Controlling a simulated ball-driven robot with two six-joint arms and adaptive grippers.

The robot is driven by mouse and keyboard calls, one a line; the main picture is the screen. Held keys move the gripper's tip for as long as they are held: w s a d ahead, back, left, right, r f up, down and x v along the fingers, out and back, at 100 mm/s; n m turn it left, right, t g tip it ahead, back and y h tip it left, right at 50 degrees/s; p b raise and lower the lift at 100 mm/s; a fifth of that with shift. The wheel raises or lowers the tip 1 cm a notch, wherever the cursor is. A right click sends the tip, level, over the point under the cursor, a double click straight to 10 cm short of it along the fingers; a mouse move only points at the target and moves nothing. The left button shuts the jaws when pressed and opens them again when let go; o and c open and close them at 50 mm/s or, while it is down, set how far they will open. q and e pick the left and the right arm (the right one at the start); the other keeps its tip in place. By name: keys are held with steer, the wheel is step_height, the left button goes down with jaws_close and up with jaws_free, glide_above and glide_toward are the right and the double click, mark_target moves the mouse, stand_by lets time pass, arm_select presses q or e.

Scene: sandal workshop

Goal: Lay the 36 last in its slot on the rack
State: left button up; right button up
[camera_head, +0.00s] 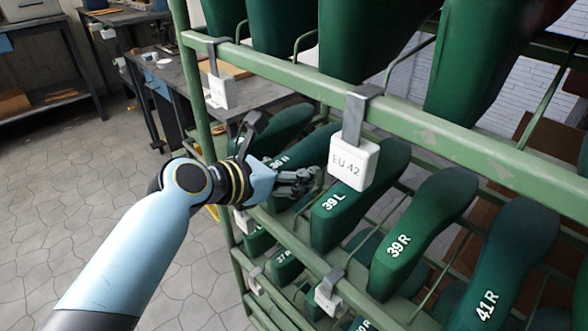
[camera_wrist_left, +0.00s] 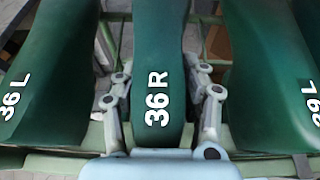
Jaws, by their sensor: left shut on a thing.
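The green last marked 36 R (camera_wrist_left: 158,45) is between the two fingers of my left gripper (camera_wrist_left: 157,72) in the left wrist view, and the gripper is shut on it. In the head view my left gripper (camera_head: 305,178) reaches into the middle row of the green rack (camera_head: 440,138), and the 36 R last (camera_head: 312,146) shows behind it. The 36 L last (camera_wrist_left: 55,65) lies to its left, and the 39 L last (camera_head: 345,205) to its right. Whether the 36 R rests fully on the rails is hidden by my gripper. My right gripper is not in view.
The 39 R last (camera_head: 412,230) and 41 R last (camera_head: 505,255) lie further right in the same row. A white EU 42 tag (camera_head: 354,163) hangs from the upper rail close to my gripper. More lasts fill the rows above and below. Workbenches (camera_head: 180,75) stand behind left.

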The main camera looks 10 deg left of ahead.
arm_select(q)
steer(key=shift+f, duration=0.15)
steer(key=o, duration=1.2)
steer(key=shift+o, duration=0.2)
steer(key=shift+f, duration=0.1)
steer(key=v, duration=1.2)
steer(key=s+a+f+m+g+y, duration=0.25)
steer(key=s+f, duration=0.25)
steer(key=f, duration=0.6)
steer(key=s+a+f+m+g+y, duration=0.1)
steer(key=s+a+f+m, duration=0.2)
steer(key=f, duration=0.7)
steer(key=s+a+f+m+g+y, duration=0.1)
steer(key=s+a+f+g+y, duration=0.15)
steer(key=s+f, duration=0.6)
steer(key=s+a+f+m+g+y, duration=0.1)
steer(key=s+a+f+m+g, duration=0.1)
steer(key=s+f+m, duration=0.6)
steer(key=s+a+f+m+g+y, duration=0.1)
steer(key=s+a+f+m, duration=0.3)
steer(key=s+f+m, duration=0.5)
steer(key=s+m+g, duration=0.1)
steer(key=s+m, duration=0.5)
steer(key=s, duration=0.1)
steer(key=shift+s, duration=0.3)
